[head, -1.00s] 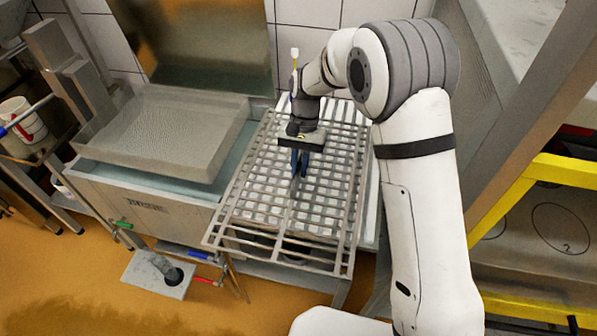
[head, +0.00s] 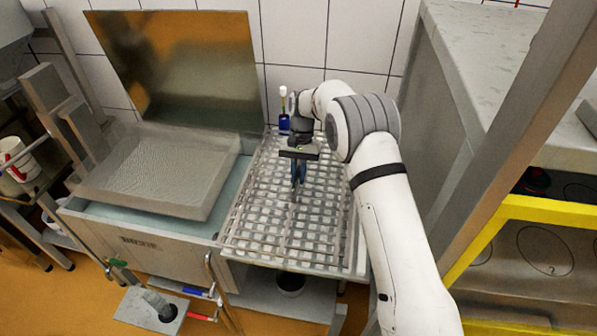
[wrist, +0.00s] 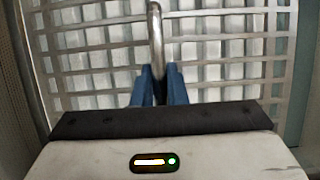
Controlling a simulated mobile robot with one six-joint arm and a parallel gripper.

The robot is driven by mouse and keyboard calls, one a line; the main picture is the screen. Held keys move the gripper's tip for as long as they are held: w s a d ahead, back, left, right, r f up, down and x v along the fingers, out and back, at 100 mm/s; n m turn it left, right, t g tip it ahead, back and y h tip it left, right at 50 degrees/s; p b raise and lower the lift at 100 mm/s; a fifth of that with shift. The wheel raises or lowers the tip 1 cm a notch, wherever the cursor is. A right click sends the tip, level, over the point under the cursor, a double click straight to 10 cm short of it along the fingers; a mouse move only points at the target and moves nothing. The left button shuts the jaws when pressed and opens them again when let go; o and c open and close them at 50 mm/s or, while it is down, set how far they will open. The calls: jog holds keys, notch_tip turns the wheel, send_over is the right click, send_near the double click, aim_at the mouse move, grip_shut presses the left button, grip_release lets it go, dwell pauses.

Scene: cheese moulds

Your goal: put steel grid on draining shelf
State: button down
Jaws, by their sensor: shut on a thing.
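The steel grid (head: 262,228) is a flat lattice of grey bars. In the head view it lies over, or just above, the pale draining shelf (head: 362,262) to the right of the basin; I cannot tell whether it touches. My gripper (head: 297,186) points down at the middle of the grid, its blue fingers shut on a bar. In the wrist view the fingers (wrist: 158,88) close around a round steel bar of the grid (wrist: 156,35). White shelf slats show through the openings. The grid's far part is partly hidden by my arm.
A steel basin (head: 150,232) with a mesh tray (head: 165,165) and a raised lid (head: 180,70) stands at left. A blue bottle with a white top (head: 284,112) stands behind the grid. A grey-topped cabinet (head: 480,45) and a yellow-framed rack (head: 540,212) are at right.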

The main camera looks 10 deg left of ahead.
jog(key=shift+f, duration=0.95)
jog(key=shift+f, duration=0.1)
jog(key=c, duration=1.5)
grip_release()
jog(key=shift+o, duration=0.2)
jog(key=b+v, duration=0.1)
jog(key=v, duration=1.1)
jog(key=shift+b, duration=0.4)
